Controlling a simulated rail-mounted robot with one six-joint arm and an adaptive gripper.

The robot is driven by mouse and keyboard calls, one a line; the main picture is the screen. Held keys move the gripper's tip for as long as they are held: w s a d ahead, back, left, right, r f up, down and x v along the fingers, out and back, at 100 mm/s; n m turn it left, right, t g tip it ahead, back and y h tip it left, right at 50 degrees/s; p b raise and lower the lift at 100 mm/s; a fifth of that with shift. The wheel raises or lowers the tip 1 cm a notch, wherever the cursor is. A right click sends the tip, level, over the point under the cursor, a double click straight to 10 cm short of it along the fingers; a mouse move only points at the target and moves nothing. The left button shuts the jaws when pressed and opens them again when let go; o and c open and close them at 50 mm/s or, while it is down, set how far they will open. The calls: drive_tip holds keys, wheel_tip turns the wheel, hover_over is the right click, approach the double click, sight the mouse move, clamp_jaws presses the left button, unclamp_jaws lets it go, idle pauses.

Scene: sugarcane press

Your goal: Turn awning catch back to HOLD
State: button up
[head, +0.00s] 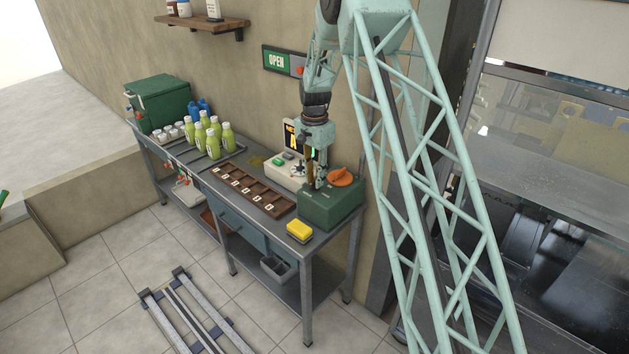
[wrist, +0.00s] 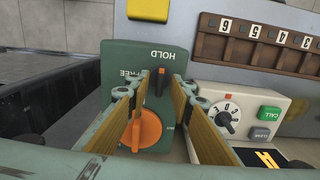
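The green control box (head: 331,208) stands on the near right end of the workbench. In the wrist view the green box (wrist: 118,62) bears the labels HOLD and FREE. The awning catch (wrist: 160,84), a small dark lever with an orange end, stands beside these labels. Its orange end lies toward the HOLD label, with FREE to its left. My gripper (wrist: 159,88) is open, with one finger on each side of the catch and a gap showing at both. In the head view my gripper (head: 314,182) is low over the box and hides the catch.
A larger orange knob (wrist: 137,131) sits on the same box, close to my left finger. A white panel (wrist: 242,113) with a dial and buttons is beside it. A yellow sponge (head: 299,230) and a brown numbered tray (head: 252,190) lie on the bench (head: 312,246).

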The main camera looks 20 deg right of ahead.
sight(314, 182)
wheel_tip(314, 182, up, 11)
idle(0.7)
drive_tip(key=shift+r, duration=0.2)
drive_tip(key=s+a+r+n+t+b, duration=0.1)
drive_tip(key=s+a+r+n, duration=0.3)
drive_tip(key=s+r, duration=0.95)
drive_tip(key=s+a+r+n+t+b, duration=0.15)
drive_tip(key=s+a+r, duration=0.45)
drive_tip(key=s+r, duration=0.75)
drive_tip(key=s+a+f+n, duration=0.1)
drive_tip(key=s+n, duration=0.1)
drive_tip(key=s, duration=0.9)
drive_tip(key=s+a+f+n+t+b, duration=0.1)
drive_tip(key=s+a+n, duration=0.1)
drive_tip(key=s, duration=1)
drive_tip(key=s+a+f+n, duration=0.1)
drive_tip(key=s+f+n, duration=0.1)
drive_tip(key=s, duration=1)
drive_tip(key=shift+a+n+b, duration=0.4)
drive_tip(key=shift+n, duration=0.25)
